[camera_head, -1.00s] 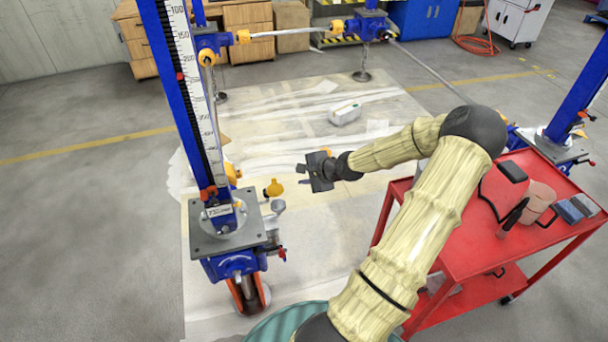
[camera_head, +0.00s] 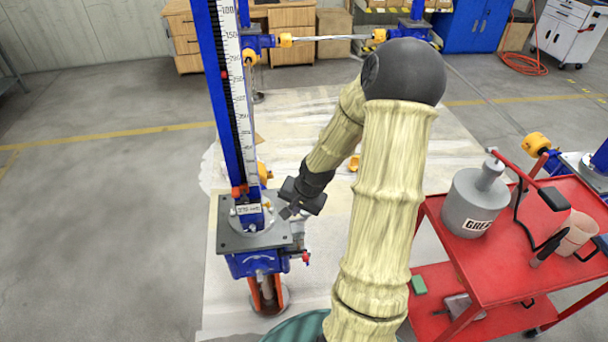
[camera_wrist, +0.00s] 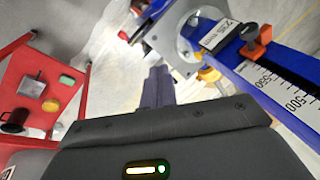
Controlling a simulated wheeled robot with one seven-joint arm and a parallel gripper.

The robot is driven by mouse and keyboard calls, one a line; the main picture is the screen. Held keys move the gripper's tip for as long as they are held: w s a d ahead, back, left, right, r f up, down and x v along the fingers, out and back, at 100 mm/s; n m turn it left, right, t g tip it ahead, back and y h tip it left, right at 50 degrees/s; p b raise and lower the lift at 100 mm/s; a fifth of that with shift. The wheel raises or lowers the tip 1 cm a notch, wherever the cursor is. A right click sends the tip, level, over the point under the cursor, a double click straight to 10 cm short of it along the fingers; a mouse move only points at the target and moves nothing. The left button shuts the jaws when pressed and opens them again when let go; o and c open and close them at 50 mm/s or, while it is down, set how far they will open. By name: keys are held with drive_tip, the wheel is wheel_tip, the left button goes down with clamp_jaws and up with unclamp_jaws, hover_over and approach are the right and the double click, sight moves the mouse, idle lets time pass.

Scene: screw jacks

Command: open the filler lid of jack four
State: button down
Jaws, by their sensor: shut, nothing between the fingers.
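The nearest jack has a blue column (camera_head: 215,90) with a white scale and a grey square base plate (camera_head: 235,238). I cannot read a jack number on it. My gripper (camera_head: 288,212) is shut and empty, just above the right edge of that plate. In the wrist view its fingers (camera_wrist: 157,85) are together, with the jack's plate (camera_wrist: 172,45) beyond and to the right. A grey fitting (camera_head: 298,236) shows partly below the gripper in the head view. I cannot make out the filler lid; my gripper covers that area. Whether the fingers touch anything is unclear.
A red cart (camera_head: 480,265) stands at the right with a grey grease can (camera_head: 475,205) and a beige jug (camera_head: 574,232). Another blue jack (camera_head: 582,170) is at the far right. Open floor (camera_head: 100,230) lies to the left.

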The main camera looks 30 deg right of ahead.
drive_tip(key=s+a+r+n+g+h, duration=0.1)
drive_tip(key=s+a+r+n, duration=0.9)
drive_tip(key=a, duration=0.4)
drive_tip(key=shift+s+a+r, duration=0.15)
drive_tip(key=shift+s, duration=0.3)
